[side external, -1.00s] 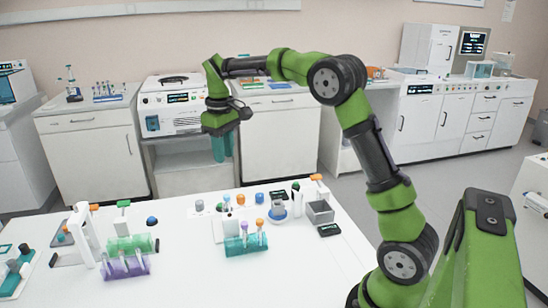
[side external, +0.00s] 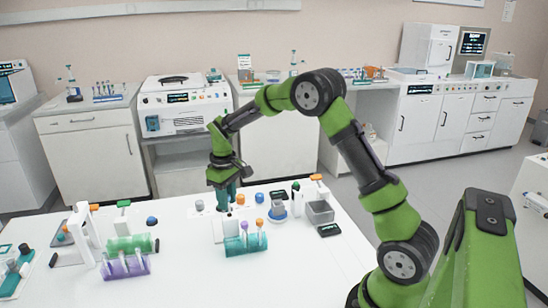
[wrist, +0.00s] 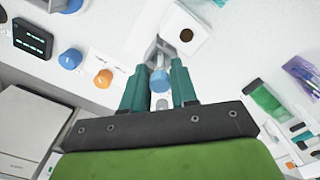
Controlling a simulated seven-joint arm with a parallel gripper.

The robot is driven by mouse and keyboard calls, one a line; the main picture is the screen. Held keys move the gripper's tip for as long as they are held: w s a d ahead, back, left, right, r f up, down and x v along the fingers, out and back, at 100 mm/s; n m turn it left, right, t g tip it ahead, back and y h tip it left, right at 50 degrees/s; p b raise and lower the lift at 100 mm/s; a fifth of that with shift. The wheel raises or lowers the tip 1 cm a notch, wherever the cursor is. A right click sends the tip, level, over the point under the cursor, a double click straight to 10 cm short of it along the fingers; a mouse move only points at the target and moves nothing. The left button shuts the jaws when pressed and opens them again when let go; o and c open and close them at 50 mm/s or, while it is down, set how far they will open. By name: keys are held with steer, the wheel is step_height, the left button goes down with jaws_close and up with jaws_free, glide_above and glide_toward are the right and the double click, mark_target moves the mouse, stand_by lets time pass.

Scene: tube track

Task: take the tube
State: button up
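A tube with a blue cap (wrist: 160,82) shows in the wrist view between the fingers, close to their inner sides. A grey holder-like part is just beyond it. My gripper (wrist: 164,66) is open, its two teal fingers on either side of the cap; I cannot tell whether they touch it. In the side external view my gripper (side external: 225,200) points down just above the far part of the white table and hides part of what is under it. A teal rack (side external: 246,246) holding capped tubes stands nearer the camera.
An orange cap (wrist: 103,78) and a blue cap (wrist: 70,58) are beside the fingers. A white block with a hole (wrist: 185,30) is just ahead. A purple rack (side external: 126,266) and a green rack (side external: 128,244) stand left; a grey open box (side external: 320,212) stands right.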

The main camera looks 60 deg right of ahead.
steer(key=shift+f, duration=0.2)
steer(key=c, duration=0.5)
steer(key=shift+o, duration=0.2)
step_height(320, 180, up, 10)
steer(key=shift+r, duration=0.1)
stand_by(0.3)
